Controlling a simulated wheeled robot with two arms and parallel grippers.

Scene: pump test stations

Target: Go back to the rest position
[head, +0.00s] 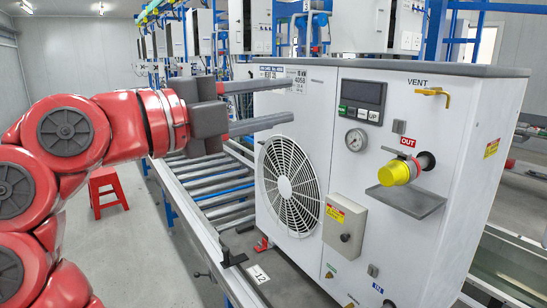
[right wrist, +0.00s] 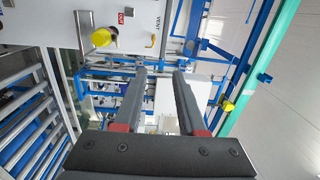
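My right gripper (head: 292,100) shows in the head view, its red arm entering from the left side. Its two grey fingers point right, in front of the upper left of the white pump unit (head: 330,130). The fingers are parallel and wide apart, with nothing between them. The gripper also shows open and empty in the right wrist view (right wrist: 159,75). I cannot tell whether the fingers touch the unit. My left gripper is not in view.
The unit carries a yellow cap (head: 398,171) at OUT, a yellow VENT valve (head: 434,93), a gauge (head: 355,140) and a fan grille (head: 288,180). A roller conveyor (head: 205,175) runs beside it. A red stool (head: 107,190) stands on the floor at left.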

